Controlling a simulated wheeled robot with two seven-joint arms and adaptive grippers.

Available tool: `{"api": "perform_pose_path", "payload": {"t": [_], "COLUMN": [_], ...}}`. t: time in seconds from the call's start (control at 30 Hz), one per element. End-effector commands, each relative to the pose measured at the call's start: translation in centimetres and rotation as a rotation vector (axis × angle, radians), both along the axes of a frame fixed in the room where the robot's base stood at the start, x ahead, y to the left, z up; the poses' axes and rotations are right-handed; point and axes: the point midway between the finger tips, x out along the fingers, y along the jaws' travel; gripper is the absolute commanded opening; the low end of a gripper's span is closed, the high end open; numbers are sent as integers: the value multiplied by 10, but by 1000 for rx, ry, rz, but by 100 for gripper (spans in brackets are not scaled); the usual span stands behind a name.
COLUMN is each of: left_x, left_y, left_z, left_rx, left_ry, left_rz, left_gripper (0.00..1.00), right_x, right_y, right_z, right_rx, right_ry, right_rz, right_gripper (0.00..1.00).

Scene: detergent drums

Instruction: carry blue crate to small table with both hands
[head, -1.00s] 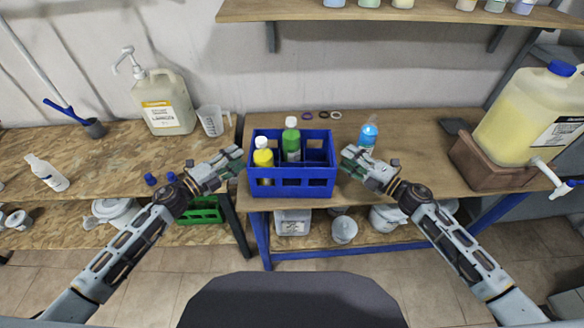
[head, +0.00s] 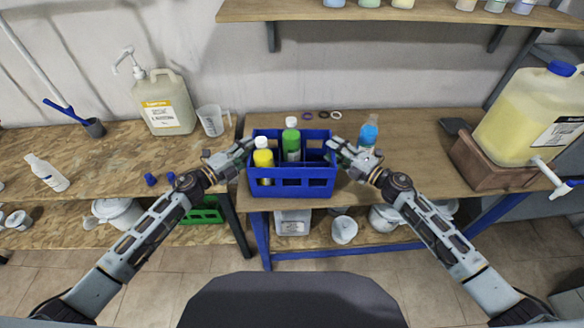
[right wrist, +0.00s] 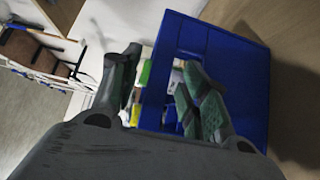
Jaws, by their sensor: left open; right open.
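The blue crate (head: 291,188) stands upright on a wooden-topped bench with blue legs (head: 440,165). It holds a yellow bottle (head: 264,160) and a green bottle (head: 292,145); another compartment looks empty. My left gripper (head: 246,148) is open at the crate's left end, by the top rim. My right gripper (head: 334,150) is open at the right end, by the top rim. In the right wrist view the crate (right wrist: 245,85) lies behind one finger of my right gripper (right wrist: 160,85), and the other finger is beside it. I cannot tell which surface is the small table.
A blue bottle (head: 369,131) stands just behind my right gripper. A large yellow container (head: 525,115) stands at the right. A lower chipboard bench (head: 100,165) at the left holds a pump jug (head: 163,105), a measuring jug (head: 212,120) and blue caps. Small rings lie behind the crate.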

Motion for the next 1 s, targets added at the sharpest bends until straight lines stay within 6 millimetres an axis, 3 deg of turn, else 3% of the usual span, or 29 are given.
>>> {"api": "perform_pose_path", "payload": {"t": [0.73, 1.0], "left_x": [13, 13], "left_y": [-13, -13], "left_z": [0, 0], "left_rx": [1, 1], "left_ry": [0, -1], "left_rz": [-1, -1], "left_gripper": [45, 11], "right_x": [13, 13], "right_y": [13, 13], "right_z": [0, 0], "right_rx": [-1, -1], "right_ry": [-1, -1], "right_rz": [1, 1], "right_gripper": [45, 11]}}
